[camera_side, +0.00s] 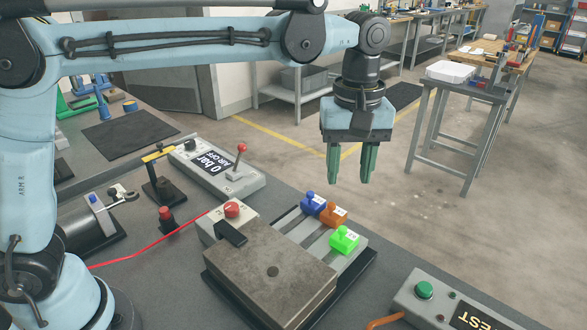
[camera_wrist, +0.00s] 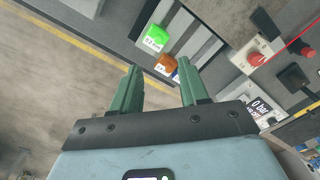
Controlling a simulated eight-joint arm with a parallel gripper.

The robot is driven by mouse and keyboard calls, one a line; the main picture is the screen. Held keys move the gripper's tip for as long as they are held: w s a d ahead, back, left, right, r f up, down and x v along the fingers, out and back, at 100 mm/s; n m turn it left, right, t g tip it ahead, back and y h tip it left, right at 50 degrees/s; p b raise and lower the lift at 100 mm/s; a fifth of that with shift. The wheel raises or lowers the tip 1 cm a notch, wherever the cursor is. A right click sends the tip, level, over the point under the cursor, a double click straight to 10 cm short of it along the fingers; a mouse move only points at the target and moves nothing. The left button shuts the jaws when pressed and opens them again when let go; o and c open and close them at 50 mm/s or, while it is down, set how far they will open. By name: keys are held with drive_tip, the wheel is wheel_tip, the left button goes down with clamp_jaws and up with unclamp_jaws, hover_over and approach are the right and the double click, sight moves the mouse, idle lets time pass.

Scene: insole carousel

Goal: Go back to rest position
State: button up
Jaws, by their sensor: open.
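My gripper (camera_side: 350,178) hangs pointing down in the side view, above the back right edge of the bench. Its two green fingers are parted with nothing between them. It also shows in the wrist view (camera_wrist: 160,82), with a clear gap between the fingertips. Below and left of it in the side view are a blue block (camera_side: 313,204), an orange block (camera_side: 334,215) and a green block (camera_side: 344,240) on a grey slotted fixture. In the wrist view the green block (camera_wrist: 156,38) and orange block (camera_wrist: 166,63) are plain, while the right finger partly hides the blue one.
A grey metal block (camera_side: 270,270) sits beside the slotted fixture. A red button box (camera_side: 232,210), an air panel with a red-knobbed lever (camera_side: 240,158) and a TEST box with a green button (camera_side: 424,290) stand on the bench. Air around my gripper is free.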

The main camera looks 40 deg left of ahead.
drive_tip(key=s+a+f+m+t, duration=0.3)
drive_tip(key=s+a, duration=0.3)
drive_tip(key=a, duration=0.3)
drive_tip(key=s+a+f+m+t, duration=0.3)
drive_tip(key=s+a+m+t, duration=0.1)
drive_tip(key=a, duration=0.5)
drive_tip(key=shift+s+a+m, duration=0.25)
drive_tip(key=shift+s+m, duration=0.65)
drive_tip(key=shift+m, duration=0.1)
wheel_tip(320, 180, up, 5)
drive_tip(key=n+g, duration=0.7)
drive_tip(key=n, duration=0.2)
hover_over(343, 228)
wheel_tip(343, 228, down, 11)
drive_tip(key=shift+f, duration=0.1)
